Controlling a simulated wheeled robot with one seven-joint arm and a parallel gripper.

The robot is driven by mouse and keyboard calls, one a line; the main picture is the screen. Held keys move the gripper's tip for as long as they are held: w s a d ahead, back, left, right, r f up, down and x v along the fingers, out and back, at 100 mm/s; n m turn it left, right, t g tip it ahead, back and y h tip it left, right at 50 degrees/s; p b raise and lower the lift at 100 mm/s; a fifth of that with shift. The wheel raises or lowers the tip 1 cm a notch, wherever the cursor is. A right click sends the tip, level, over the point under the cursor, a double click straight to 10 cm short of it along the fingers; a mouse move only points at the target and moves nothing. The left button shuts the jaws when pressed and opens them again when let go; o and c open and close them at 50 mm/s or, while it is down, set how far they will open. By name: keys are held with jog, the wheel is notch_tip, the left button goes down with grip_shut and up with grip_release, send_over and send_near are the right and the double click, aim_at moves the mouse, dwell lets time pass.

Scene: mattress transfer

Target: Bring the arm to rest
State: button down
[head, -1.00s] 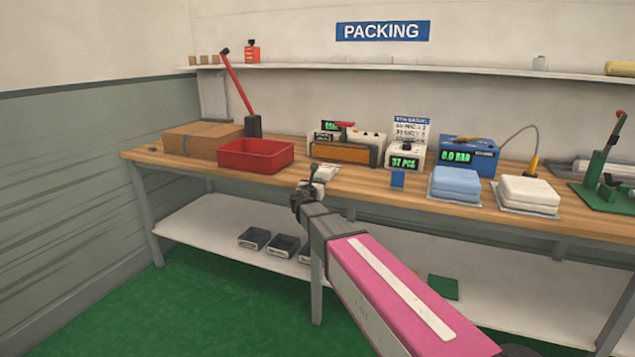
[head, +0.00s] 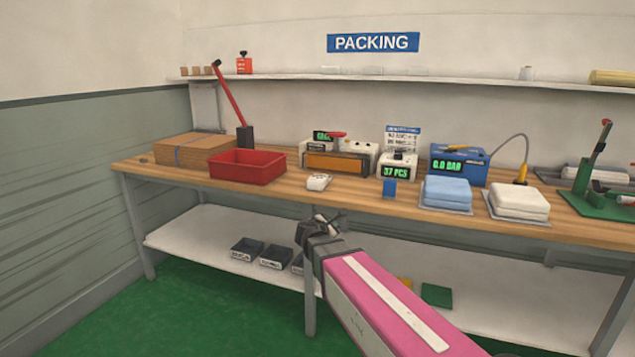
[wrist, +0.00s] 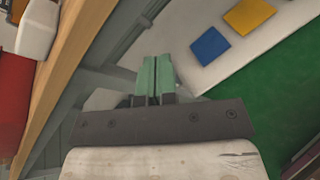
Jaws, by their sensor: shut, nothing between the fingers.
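My gripper (head: 322,219) is at the end of my pink arm, in front of the workbench (head: 290,198) and a little below its top edge in the head view. In the wrist view my gripper (wrist: 154,78) shows two green fingers pressed together with nothing between them. It touches nothing that I can see. The small white device (head: 319,182) lies on the bench top just beyond it.
A red bin (head: 247,167), a blue folded stack (head: 446,194) and a white folded stack (head: 518,203) are on the bench. Dark small trays (head: 247,250) stand on the lower shelf (head: 190,232). Green floor (head: 215,315) is clear at front left.

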jog(key=s+d+f+m+g+y, duration=0.3)
jog(key=s+d+f+m+g, duration=0.3)
jog(key=s+f+m, duration=0.3)
jog(key=s+d+f+m+g+y, duration=0.4)
jog(key=s+d+f+m+g, duration=0.2)
jog(key=s+m, duration=0.5)
notch_tip(320, 180, down, 4)
jog(key=d+m, duration=0.2)
jog(key=m, duration=0.1)
jog(key=shift+s+d+m, duration=0.15)
jog(key=shift+s+m, duration=0.15)
jog(key=shift+s, duration=0.1)
